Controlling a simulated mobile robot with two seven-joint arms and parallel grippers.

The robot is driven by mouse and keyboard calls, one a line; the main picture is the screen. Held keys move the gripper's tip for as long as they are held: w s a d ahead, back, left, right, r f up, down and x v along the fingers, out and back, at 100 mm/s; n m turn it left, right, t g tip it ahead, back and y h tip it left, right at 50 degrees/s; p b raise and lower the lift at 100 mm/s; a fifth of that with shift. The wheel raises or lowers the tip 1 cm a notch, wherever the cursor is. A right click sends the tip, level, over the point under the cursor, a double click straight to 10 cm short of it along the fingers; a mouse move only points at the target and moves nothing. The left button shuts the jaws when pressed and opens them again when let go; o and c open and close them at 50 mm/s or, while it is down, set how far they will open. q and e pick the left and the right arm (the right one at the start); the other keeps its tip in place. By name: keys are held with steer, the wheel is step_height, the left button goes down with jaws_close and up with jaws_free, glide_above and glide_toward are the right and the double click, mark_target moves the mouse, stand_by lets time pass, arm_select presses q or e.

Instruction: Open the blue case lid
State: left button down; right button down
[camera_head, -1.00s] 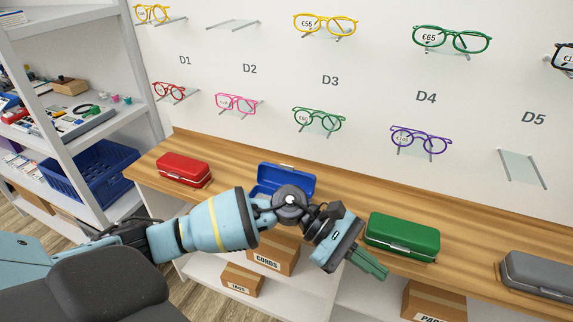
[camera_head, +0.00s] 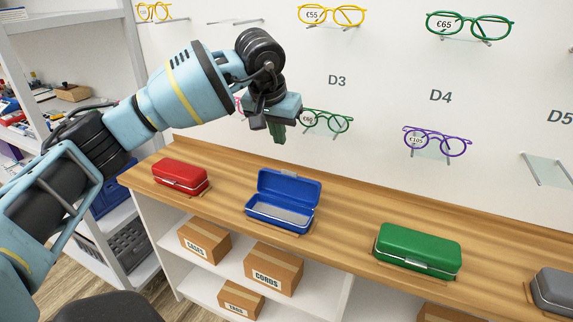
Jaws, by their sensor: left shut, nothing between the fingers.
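The blue case (camera_head: 283,201) stands on the wooden counter, between the red case and the green case. Its lid (camera_head: 290,187) is up, leaning back, and the pale grey inside shows with nothing visible in it. My left gripper (camera_head: 278,138) is shut and empty. It points down in front of the wall, above the blue case in the picture and apart from it. My right gripper is not in view.
A closed red case (camera_head: 180,177), a closed green case (camera_head: 418,250) and a grey case (camera_head: 554,290) share the counter (camera_head: 345,215). Glasses hang on the wall, with green glasses (camera_head: 327,121) close beside my left gripper in the picture. Cardboard boxes (camera_head: 273,268) sit on the shelf below.

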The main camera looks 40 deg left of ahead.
mark_target(285, 174)
arm_select(q)
steer(key=b+x, duration=0.1)
steer(key=x, duration=0.8)
steer(key=shift+d+f, duration=0.1)
steer(key=shift+w+f, duration=0.2)
steer(key=shift+f, duration=0.25)
